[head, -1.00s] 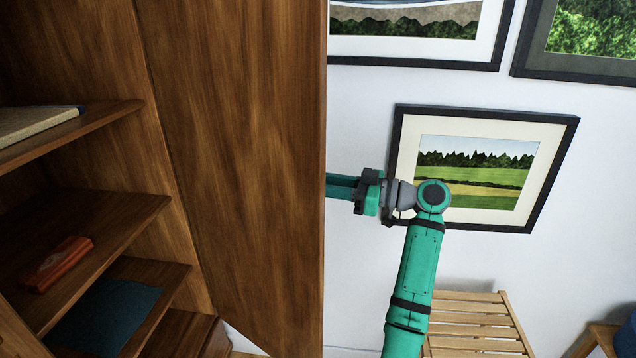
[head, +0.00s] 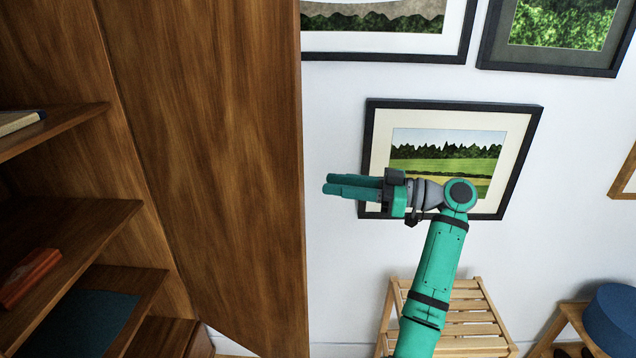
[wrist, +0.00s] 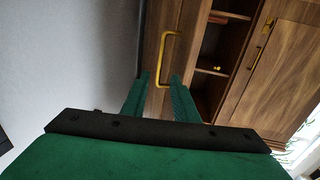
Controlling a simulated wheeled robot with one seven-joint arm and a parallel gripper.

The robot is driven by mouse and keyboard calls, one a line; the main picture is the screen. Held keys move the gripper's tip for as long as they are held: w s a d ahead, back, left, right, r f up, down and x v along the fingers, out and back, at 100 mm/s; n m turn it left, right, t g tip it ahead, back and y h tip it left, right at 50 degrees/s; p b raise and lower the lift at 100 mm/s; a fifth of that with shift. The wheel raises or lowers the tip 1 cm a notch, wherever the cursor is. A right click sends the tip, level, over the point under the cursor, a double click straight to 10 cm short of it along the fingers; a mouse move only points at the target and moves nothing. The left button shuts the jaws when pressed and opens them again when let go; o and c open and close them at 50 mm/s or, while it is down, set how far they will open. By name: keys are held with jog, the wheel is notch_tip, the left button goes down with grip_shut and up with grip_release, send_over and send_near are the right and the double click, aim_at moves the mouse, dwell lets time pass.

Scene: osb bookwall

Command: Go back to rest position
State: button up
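My gripper (head: 328,184) is green with a dark mount and is at the end of my green arm. In the head view it points left, just right of the edge of the wooden cabinet side panel (head: 215,170), with a small gap between them.
The open shelves at the left hold a red object (head: 30,275), a blue flat item (head: 95,318) and a book (head: 18,121). A slatted wooden stand (head: 455,320) is below my arm. A blue round object (head: 610,318) sits at the lower right. Framed pictures (head: 370,150) hang on the white wall.

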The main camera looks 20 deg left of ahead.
jog(key=shift+v, duration=0.85)
